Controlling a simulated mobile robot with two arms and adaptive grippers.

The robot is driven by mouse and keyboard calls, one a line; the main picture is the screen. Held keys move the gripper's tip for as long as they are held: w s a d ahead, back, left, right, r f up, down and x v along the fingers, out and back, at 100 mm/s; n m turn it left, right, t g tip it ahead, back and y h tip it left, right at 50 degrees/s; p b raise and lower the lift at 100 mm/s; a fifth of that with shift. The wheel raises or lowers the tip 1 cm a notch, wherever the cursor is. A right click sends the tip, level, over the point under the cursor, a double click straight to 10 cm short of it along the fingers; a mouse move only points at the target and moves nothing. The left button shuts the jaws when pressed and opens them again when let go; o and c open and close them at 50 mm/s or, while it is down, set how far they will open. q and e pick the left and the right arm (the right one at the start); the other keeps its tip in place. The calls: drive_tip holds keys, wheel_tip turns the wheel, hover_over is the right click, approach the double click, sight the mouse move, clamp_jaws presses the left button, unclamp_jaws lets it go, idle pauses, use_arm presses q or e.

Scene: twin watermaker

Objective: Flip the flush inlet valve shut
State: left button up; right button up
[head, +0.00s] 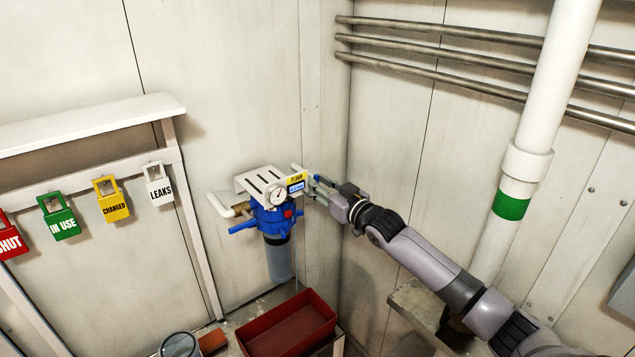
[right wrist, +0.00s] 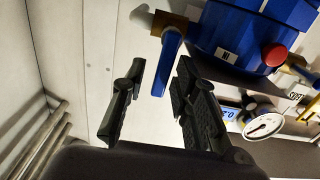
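The blue filter housing (head: 273,217) hangs under a white slotted bracket on the wall. In the right wrist view the housing (right wrist: 238,35) carries an "IN" label, and beside it a blue valve lever (right wrist: 167,70) sits on a brass fitting. My right gripper (head: 318,188) reaches the housing's right side. In the right wrist view its two black fingers (right wrist: 160,82) are open, and the lever appears between them, nearer the right finger. I cannot tell whether a finger touches it. The lever is hardly visible in the head view. My left gripper is not in view.
A pressure gauge (head: 277,196) and a red button (right wrist: 275,55) are close to the gripper. Another blue handle (head: 243,228) is on the housing's left. A red tray (head: 290,326) stands below. Steel pipes (head: 440,52) and a white pipe (head: 540,110) are at the right.

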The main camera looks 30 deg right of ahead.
drive_tip(key=s, duration=0.6)
drive_tip(key=shift+s+d+r, duration=0.15)
drive_tip(key=shift+s+d, duration=0.15)
drive_tip(key=shift+s, duration=0.1)
